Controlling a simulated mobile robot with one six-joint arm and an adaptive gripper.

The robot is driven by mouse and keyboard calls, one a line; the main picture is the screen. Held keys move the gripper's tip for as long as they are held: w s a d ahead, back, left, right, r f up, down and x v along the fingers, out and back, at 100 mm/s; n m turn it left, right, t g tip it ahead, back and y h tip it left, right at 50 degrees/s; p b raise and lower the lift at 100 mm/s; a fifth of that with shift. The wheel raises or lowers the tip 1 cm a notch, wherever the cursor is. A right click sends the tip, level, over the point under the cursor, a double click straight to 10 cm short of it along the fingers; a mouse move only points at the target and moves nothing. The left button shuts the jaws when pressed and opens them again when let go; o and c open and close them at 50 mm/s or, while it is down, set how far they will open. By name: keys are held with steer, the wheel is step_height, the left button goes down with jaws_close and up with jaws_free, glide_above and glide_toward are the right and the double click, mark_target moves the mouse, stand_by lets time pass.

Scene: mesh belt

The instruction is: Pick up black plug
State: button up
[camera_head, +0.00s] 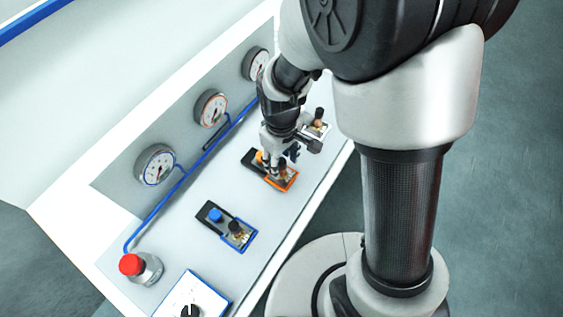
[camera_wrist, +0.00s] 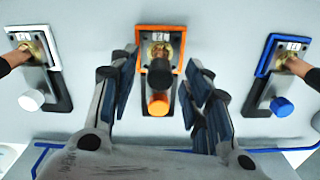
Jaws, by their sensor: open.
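A black plug (camera_wrist: 160,74) stands in the orange-framed socket unit (camera_wrist: 178,44), below my wrist camera. An orange knob (camera_wrist: 158,104) sits on the same unit's dark base. In the wrist view my gripper (camera_wrist: 160,93) is open, one finger pair on each side of the plug and knob. No contact shows. In the head view my gripper (camera_head: 274,165) is low over the orange unit (camera_head: 288,184) and hides most of its plug. Other black plugs stand in the blue-framed unit (camera_head: 235,226) and the white-framed unit (camera_head: 319,112).
The blue unit has a blue knob (camera_wrist: 282,106); the white unit has a white knob (camera_wrist: 31,100). A blue pipe (camera_head: 165,200) and gauges (camera_head: 155,165) line the back of the panel. A red button (camera_head: 131,264) stands at the near left. Bare panel separates the units.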

steer(key=shift+f, duration=0.75)
steer(key=shift+c, duration=0.4)
steer(key=c, duration=1)
